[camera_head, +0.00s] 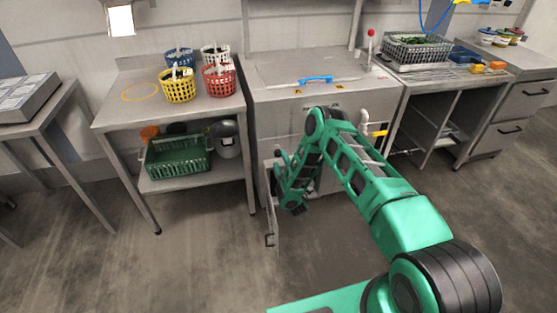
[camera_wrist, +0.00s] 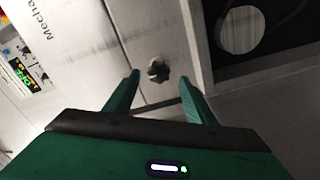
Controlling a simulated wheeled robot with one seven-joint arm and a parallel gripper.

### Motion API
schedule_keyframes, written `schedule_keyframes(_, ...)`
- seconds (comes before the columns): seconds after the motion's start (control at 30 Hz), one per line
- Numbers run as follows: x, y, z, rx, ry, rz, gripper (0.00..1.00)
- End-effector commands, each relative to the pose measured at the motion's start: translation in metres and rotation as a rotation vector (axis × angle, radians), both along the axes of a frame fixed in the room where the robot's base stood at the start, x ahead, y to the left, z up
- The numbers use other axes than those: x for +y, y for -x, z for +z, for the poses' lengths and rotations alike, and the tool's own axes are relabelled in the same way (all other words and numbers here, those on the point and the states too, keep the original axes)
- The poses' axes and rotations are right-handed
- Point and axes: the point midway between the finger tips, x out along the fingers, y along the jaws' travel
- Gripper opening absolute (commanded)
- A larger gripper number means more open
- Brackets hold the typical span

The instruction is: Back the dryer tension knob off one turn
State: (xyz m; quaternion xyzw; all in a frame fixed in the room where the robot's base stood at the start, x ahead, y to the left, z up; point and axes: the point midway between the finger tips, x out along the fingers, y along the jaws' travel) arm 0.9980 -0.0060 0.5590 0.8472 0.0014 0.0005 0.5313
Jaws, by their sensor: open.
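In the picture the knob lies between and slightly beyond the fingertips; I see no contact. In the head view my gripper (camera_head: 296,206) is low at the front of the steel machine (camera_head: 330,100); my arm hides much of that front, and the knob cannot be made out there.
A lower door (camera_head: 271,222) of the machine stands open left of my gripper. A table (camera_head: 115,110) with several baskets stands left.

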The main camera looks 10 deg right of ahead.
Motion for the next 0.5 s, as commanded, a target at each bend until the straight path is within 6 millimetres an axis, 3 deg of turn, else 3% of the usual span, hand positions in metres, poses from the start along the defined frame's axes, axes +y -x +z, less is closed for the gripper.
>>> schedule_keyframes(0.2, -0.002, 0.04, -0.002, 0.004, -0.003, -0.002, 0.5)
schedule_keyframes(0.5, 0.0, 0.069, -0.002, 0.002, -0.001, 0.001, 0.5)
